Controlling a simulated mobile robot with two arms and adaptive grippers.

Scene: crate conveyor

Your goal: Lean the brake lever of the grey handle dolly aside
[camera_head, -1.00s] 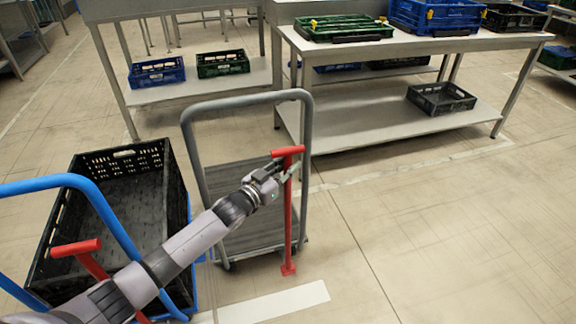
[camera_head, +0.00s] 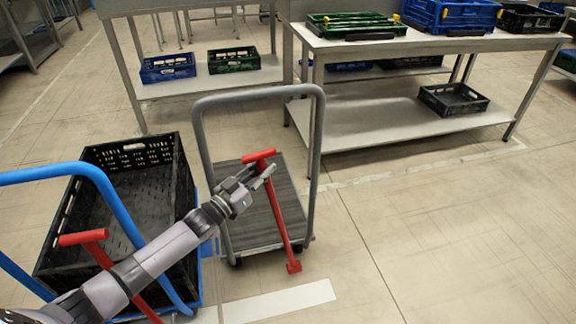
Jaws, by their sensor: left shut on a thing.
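The dolly with the grey handle (camera_head: 318,135) stands in the middle of the camera_head view, its ribbed grey deck (camera_head: 245,224) empty. Its red brake lever (camera_head: 282,220) has a T-shaped top and a small foot at floor level by the deck's front right corner. The lever is tilted, its top leaning left over the deck. My left gripper (camera_head: 263,177) is shut on the lever just below the T-shaped top. The gripper partly covers the lever there. My right gripper is not in view.
To the left stands a dolly with a blue handle (camera_head: 112,200), its own red lever (camera_head: 84,238) and a large black crate (camera_head: 186,185). Behind are metal tables (camera_head: 345,45) with green, blue and black crates. The floor at right is clear.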

